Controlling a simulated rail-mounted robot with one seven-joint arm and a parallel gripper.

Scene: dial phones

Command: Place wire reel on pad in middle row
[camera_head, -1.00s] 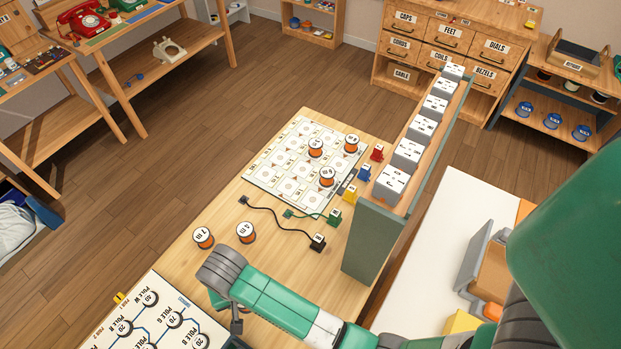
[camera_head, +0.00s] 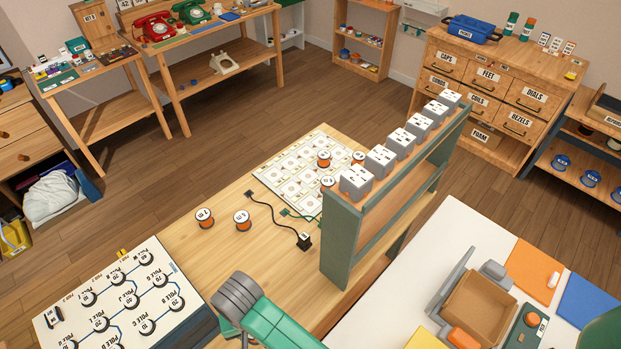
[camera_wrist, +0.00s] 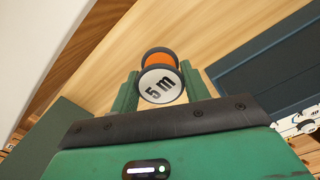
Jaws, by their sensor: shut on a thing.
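My gripper (camera_wrist: 162,92) is shut on an orange wire reel (camera_wrist: 160,84) with a white "5 m" face and black rims, seen in the wrist view above the wooden table. In the head view my green arm hides the held reel. The pad sheet (camera_head: 290,172) lies on the table, a white grid of pads; the shelf unit hides its right part. Three reels, (camera_head: 324,159), (camera_head: 358,158) and (camera_head: 327,183), stand on the sheet. Two more reels, (camera_head: 204,218) and (camera_head: 242,220), stand on the bare table in front of the sheet.
A green-grey shelf (camera_head: 340,243) with several white blocks on top stands right of the sheet. A black cable (camera_head: 275,212) lies between sheet and loose reels. A pole board (camera_head: 120,308) is at the front left. Bare tabletop (camera_head: 215,262) lies between.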

